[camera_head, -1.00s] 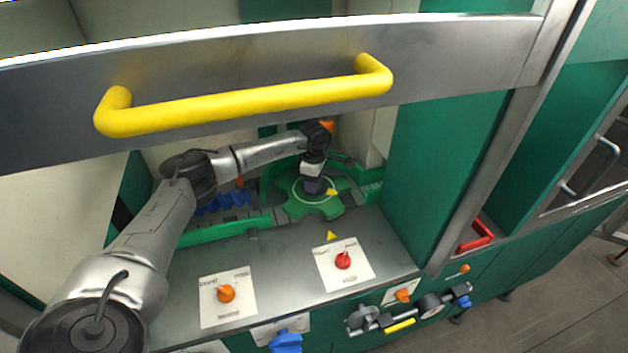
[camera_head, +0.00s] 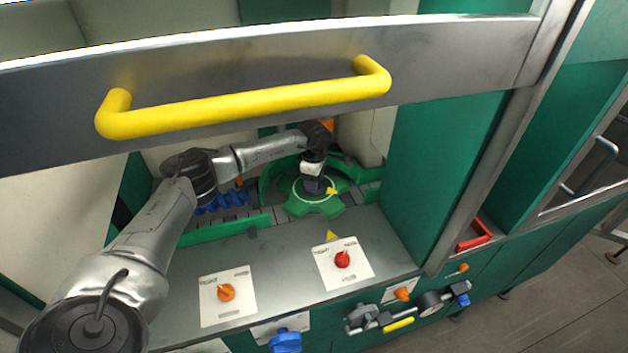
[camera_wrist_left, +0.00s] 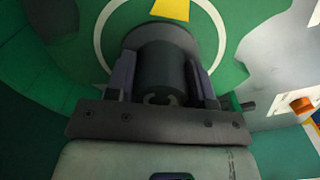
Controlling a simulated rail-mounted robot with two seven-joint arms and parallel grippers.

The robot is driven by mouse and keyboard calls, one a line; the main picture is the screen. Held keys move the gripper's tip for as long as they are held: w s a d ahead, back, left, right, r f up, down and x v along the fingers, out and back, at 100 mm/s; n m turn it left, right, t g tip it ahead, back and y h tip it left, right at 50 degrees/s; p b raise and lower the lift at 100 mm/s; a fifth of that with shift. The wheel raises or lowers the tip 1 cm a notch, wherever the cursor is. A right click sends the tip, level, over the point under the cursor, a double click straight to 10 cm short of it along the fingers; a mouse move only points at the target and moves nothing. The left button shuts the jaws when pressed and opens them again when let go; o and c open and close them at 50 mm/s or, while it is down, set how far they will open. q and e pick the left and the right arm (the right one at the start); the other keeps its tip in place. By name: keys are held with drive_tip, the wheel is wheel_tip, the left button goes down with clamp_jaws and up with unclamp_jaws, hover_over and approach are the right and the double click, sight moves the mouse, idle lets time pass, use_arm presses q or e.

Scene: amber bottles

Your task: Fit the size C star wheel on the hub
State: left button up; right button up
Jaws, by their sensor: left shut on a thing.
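A green star wheel (camera_head: 322,207) with a white ring and a yellow mark lies flat in the machine under the raised guard. It shows large in the left wrist view (camera_wrist_left: 112,28). My left gripper (camera_head: 313,186) points down over its middle. In the left wrist view, my left gripper's fingers (camera_wrist_left: 162,84) are shut on the wheel's dark round centre grip (camera_wrist_left: 158,72), one finger on each side. The hub is hidden beneath the wheel, so I cannot tell how it sits there. No size letter is readable. My right gripper is not in view.
A steel guard with a yellow handle (camera_head: 250,101) spans the space above my left arm. A green guide (camera_head: 266,182) curves behind the wheel. A steel deck (camera_head: 285,250) with orange (camera_head: 227,292) and red (camera_head: 342,259) knobs lies in front. A green panel (camera_head: 440,170) stands right.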

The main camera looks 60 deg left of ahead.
use_arm(q)
drive_tip(key=shift+f, duration=0.3)
idle(0.4)
drive_tip(key=o, duration=0.9)
drive_tip(key=shift+o, duration=1.3)
drive_tip(key=shift+f, duration=0.1)
wheel_tip(320, 180, up, 12)
drive_tip(key=shift+r, duration=1)
drive_tip(key=shift+w, duration=0.15)
